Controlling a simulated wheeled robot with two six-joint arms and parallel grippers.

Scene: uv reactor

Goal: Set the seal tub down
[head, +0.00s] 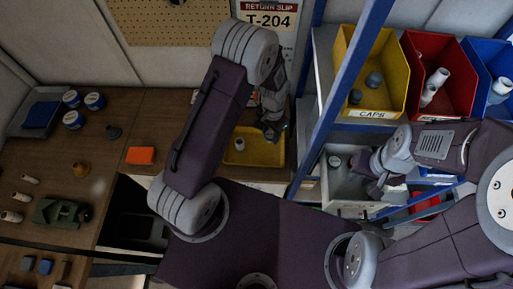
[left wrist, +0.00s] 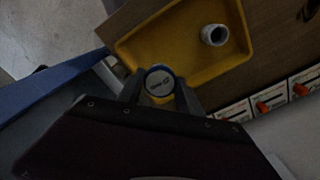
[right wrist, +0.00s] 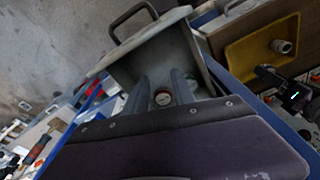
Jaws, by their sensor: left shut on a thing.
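The seal tub (left wrist: 159,80), with a white lid and blue rim, is between the fingers of my left gripper (left wrist: 160,92). In the left wrist view it is at the near edge of the yellow tray (left wrist: 190,78); I cannot tell whether it touches the tray. In the head view my left gripper (head: 272,130) is at the right part of the yellow tray (head: 250,161), and the tub is hidden there. My right gripper (right wrist: 162,88) is open over a grey drawer (right wrist: 203,62).
A white fitting (left wrist: 214,35) lies in the yellow tray. Several blue-rimmed tubs (head: 95,101), an orange block (head: 141,155) and a green part (head: 62,213) sit on the left bench. A blue post (head: 340,85) stands between my arms. Yellow (head: 364,98) and red bins stand at right.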

